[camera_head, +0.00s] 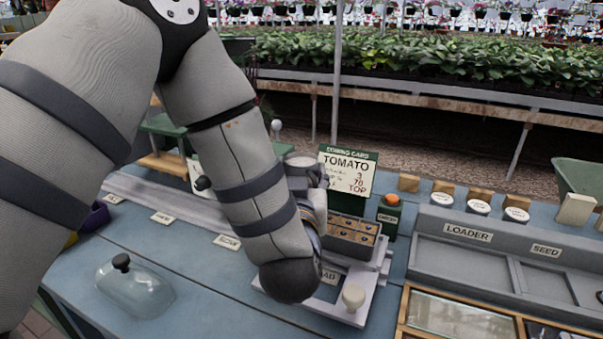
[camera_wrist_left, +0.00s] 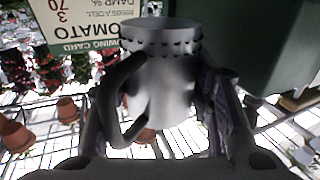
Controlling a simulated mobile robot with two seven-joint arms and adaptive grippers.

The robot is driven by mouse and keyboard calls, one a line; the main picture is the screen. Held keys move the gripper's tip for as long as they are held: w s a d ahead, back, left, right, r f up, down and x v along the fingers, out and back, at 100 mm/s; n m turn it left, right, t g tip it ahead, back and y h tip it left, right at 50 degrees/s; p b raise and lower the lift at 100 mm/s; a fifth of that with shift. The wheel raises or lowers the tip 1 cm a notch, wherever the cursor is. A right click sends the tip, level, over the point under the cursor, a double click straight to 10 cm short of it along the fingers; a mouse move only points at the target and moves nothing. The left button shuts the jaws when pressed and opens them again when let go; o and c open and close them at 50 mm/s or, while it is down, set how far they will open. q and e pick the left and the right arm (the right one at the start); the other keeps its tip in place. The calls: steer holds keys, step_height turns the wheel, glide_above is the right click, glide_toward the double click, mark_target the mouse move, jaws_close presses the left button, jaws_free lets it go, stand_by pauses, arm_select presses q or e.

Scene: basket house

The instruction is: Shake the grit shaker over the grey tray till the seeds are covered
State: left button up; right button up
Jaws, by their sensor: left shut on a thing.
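My left gripper (camera_head: 308,195) is largely hidden behind its own forearm in the head view. In the left wrist view my left gripper (camera_wrist_left: 170,125) is shut on the grey grit shaker (camera_wrist_left: 165,85), a metal cup with a side handle and a band of holes near one end. The shaker (camera_head: 303,161) also shows above the bench beside the card. The grey tray (camera_head: 345,256) sits just right of the gripper; its brown cells show small dark seeds. My right gripper is out of view.
The tomato sowing card (camera_head: 348,172) stands behind the tray. A green box with an orange button (camera_head: 388,205) is to its right. A white knob (camera_head: 353,296) stands in front. A glass dome (camera_head: 133,288) lies at left; the grey loader (camera_head: 468,234) is at right.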

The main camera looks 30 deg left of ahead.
arm_select(q)
steer(key=d, duration=0.5)
steer(key=shift+w+r, duration=0.1)
steer(key=shift+w, duration=0.05)
steer(key=shift+a+r+p, duration=0.1)
steer(key=shift+a+p, duration=0.45)
steer(key=shift+a, duration=0.9)
steer(key=d, duration=0.5)
steer(key=a, duration=0.3)
steer(key=shift+p, duration=0.4)
steer(key=shift+d, duration=0.15)
steer(key=shift+w+d, duration=0.2)
steer(key=shift+d, duration=4.55)
step_height(320, 180, up, 6)
steer(key=shift+f, duration=0.1)
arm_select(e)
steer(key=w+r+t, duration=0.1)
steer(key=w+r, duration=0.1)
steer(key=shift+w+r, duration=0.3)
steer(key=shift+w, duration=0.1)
